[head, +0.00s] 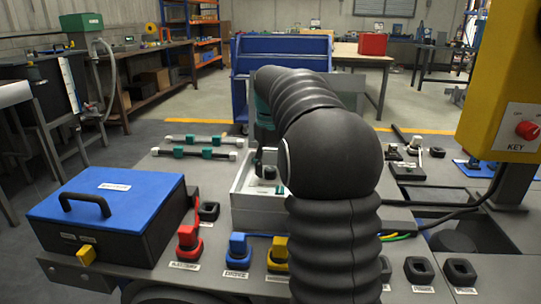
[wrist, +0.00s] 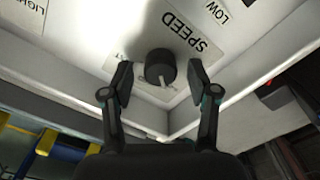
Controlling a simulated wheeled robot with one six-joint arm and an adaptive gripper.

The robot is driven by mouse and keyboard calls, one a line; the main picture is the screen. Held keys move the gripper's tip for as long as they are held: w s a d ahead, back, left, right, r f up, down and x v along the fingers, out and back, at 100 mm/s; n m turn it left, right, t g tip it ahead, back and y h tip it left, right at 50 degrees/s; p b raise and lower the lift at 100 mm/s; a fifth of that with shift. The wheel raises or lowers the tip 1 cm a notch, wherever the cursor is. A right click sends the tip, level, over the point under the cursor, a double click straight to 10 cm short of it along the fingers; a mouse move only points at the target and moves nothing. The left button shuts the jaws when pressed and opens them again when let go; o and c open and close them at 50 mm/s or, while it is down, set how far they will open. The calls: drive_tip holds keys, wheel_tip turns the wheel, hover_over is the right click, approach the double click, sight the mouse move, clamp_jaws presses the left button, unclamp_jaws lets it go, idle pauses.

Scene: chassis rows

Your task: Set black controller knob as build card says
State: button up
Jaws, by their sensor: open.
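In the wrist view the black controller knob (wrist: 160,67) sits on a white panel (wrist: 85,40), with a pale pointer mark on its face. A "SPEED" label (wrist: 192,33) and a "LOW" label (wrist: 217,12) are beside it; another label near the knob is partly hidden. My gripper (wrist: 161,76) is open, with one fingertip on each side of the knob and small gaps showing. Whether the fingers overlap the knob in depth is unclear. In the head view my arm hides most of the gripper and part of a white box (head: 240,210). I see no readable build card.
A blue-lidded box (head: 130,205) stands at the left. A red-topped connector (head: 188,240) and a blue one (head: 238,250) stand near the front edge. A yellow post with a red key switch (head: 527,130) rises at the right, with black cable below.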

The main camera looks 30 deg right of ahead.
sight(271, 169)
wheel_tip(271, 169, up, 12)
drive_tip(key=shift+f, duration=0.2)
idle(0.7)
